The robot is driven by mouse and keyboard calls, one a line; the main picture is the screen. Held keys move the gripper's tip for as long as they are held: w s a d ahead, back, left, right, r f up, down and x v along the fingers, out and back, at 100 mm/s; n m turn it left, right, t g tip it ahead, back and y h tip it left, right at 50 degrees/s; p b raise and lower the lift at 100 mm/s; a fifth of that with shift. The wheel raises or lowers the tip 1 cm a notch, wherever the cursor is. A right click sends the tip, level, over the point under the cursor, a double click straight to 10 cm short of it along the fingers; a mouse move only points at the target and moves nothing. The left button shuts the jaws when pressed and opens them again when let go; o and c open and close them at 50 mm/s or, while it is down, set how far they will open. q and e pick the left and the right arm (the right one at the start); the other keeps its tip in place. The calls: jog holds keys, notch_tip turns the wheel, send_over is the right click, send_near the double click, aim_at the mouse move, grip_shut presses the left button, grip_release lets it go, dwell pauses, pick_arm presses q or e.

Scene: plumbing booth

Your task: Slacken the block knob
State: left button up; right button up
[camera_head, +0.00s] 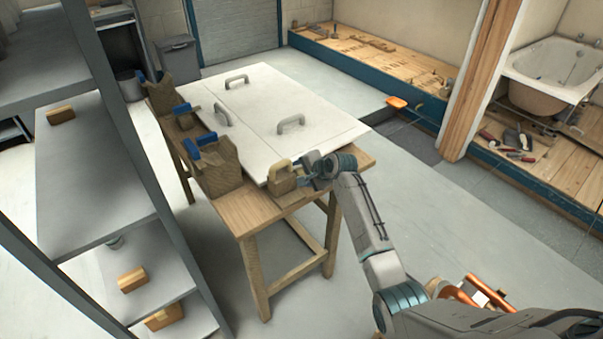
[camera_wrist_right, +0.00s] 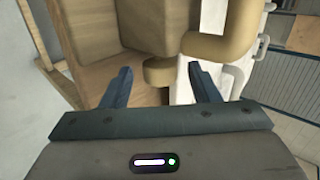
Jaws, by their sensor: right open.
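A wooden block (camera_head: 283,183) stands at the near right corner of the wooden workbench (camera_head: 255,212), with a tan curved part on top. In the right wrist view, the block (camera_wrist_right: 90,50) fills the upper left, and a small tan knob (camera_wrist_right: 158,73) sticks out of its face. My right gripper (camera_head: 308,172) is at the right side of the block. In the right wrist view the gripper (camera_wrist_right: 161,80) has its fingers apart, one on each side of the knob, with gaps between. My left gripper is out of view.
White panels (camera_head: 265,95) with grey handles lie on the bench. A grey shelf (camera_head: 90,170) is at the left. A bathtub (camera_head: 555,70) is at the far right.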

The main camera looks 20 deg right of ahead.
jog(key=shift+w+a+f, duration=0.1)
jog(key=shift+w+f, duration=0.1)
jog(key=shift+f, duration=0.05)
jog(key=shift+c, duration=0.2)
jog(key=c, duration=0.9)
